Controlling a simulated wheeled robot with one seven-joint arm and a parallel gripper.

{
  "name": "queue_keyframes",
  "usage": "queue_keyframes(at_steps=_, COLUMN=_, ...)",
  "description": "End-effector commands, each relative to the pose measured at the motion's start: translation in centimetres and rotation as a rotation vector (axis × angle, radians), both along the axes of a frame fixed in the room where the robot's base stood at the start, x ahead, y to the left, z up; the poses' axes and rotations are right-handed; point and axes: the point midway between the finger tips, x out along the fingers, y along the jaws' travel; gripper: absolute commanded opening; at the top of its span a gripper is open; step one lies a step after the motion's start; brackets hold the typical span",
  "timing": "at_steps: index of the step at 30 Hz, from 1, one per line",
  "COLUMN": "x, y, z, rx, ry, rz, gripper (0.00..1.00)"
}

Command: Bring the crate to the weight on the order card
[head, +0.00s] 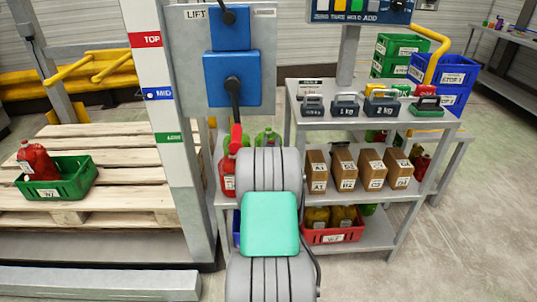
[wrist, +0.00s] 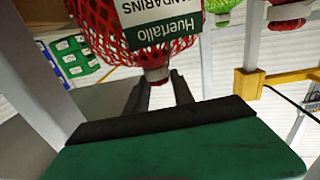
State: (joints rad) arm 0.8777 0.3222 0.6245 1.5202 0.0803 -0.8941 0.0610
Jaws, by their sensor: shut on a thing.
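In the wrist view, my gripper (wrist: 162,92) is shut on the narrow end of a red net bag (wrist: 100,25). Its green and white label reads Huertallo mandarins and appears upside down. The bag's far end is cut off by the frame. In the head view my gripper is hidden by my arm. A green crate (head: 84,184) sits on the wooden pallet at the left, with a red net bag (head: 38,160) in it.
A grey shelf unit (head: 300,122) on the right holds marked weights (head: 346,107) on top, brown boxes (head: 343,170) below and a red crate (head: 331,236) at the bottom. Green crates (head: 393,50) and blue crates (head: 443,74) stand behind it. A striped post (head: 172,130) stands beside the pallet (head: 130,190). Floor at right is clear.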

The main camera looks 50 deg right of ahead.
Motion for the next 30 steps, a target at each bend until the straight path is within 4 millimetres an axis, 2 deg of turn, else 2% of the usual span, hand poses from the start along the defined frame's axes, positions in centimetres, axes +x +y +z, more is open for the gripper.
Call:
queue_keyframes(at_steps=6, x=0.1, y=0.0, z=-3.2, rx=-0.002, ry=-0.002, rz=0.001, gripper=0.00)
queue_keyframes(at_steps=18, x=0.1, y=0.0, z=-3.8, rx=-0.005, ry=-0.004, rz=0.001, gripper=0.00)
queue_keyframes(at_steps=19, x=0.0, y=0.1, z=-3.9, rx=-0.001, ry=-0.001, rz=0.001, gripper=0.32)
queue_keyframes(at_steps=26, x=0.0, y=0.1, z=-3.9, rx=-0.001, ry=-0.001, rz=0.001, gripper=0.51)
queue_keyframes(at_steps=30, x=0.0, y=0.0, z=-3.9, rx=-0.001, ry=-0.001, rz=0.001, gripper=0.51)
